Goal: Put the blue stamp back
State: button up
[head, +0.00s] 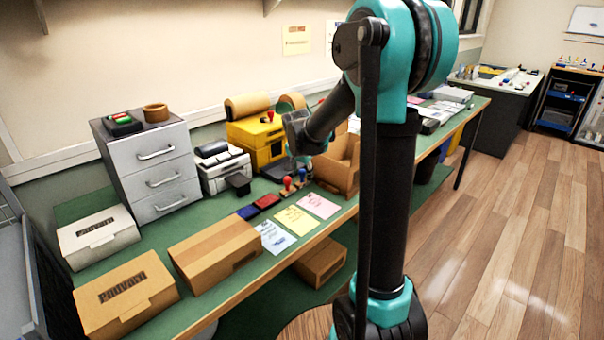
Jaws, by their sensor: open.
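A blue-handled stamp (302,174) stands on the green bench, close to a red-handled stamp (287,183). My gripper (298,166) is open, just above and behind these stamps. It is small and partly hidden in this view, so I cannot tell whether it touches the blue stamp. A blue ink pad (247,212) and a red ink pad (266,201) lie to the left of the stamps. I cannot make out a stamp holder clearly.
A brown open box (340,165) stands right of the stamps. A printer (224,170), a yellow machine (258,140) and grey drawers (150,165) stand behind. Closed cartons (215,253) fill the left front.

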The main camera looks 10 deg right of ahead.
jog(key=v, duration=1.2)
jog(key=shift+r, duration=0.15)
